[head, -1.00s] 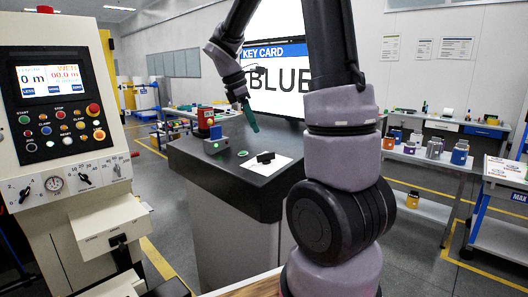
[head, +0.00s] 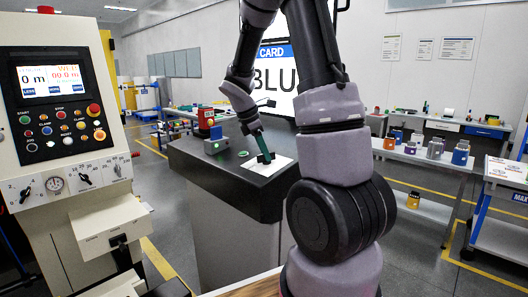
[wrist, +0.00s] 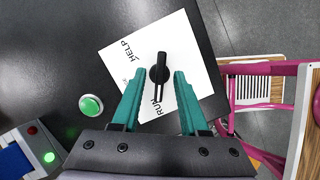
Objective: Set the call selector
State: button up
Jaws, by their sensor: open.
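The call selector is a black knob with a long narrow handle (wrist: 160,68) on a white plate (wrist: 120,62) printed HELP and RUN. In the wrist view the handle lies nearly lengthwise, its lower end near the word RUN. My gripper (wrist: 160,76) is open, with one teal finger on each side of the knob and visible gaps between. In the head view my gripper (head: 264,154) is down at the plate (head: 280,166) on the dark counter, and it mostly hides the knob.
A green button (wrist: 91,106) sits left of the plate. A box with a blue face and a green light (head: 216,145) and a red item (head: 206,119) stand on the counter (head: 235,182). A screen (head: 276,76) reading BLU, partly covered by my arm, stands behind. A control cabinet (head: 60,160) is at left.

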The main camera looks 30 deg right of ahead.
grip_shut()
jog(key=shift+m, duration=0.3)
jog(key=m+g, duration=0.1)
jog(key=m, duration=0.4)
jog(key=shift+w+m+y, duration=0.15)
jog(key=shift+m+y, duration=0.15)
jog(key=m+g+y, duration=0.1)
jog(key=m, duration=0.4)
jog(key=shift+d+r+m, duration=0.1)
jog(key=shift+d+m, duration=0.05)
jog(key=shift+m, duration=0.15)
grip_release()
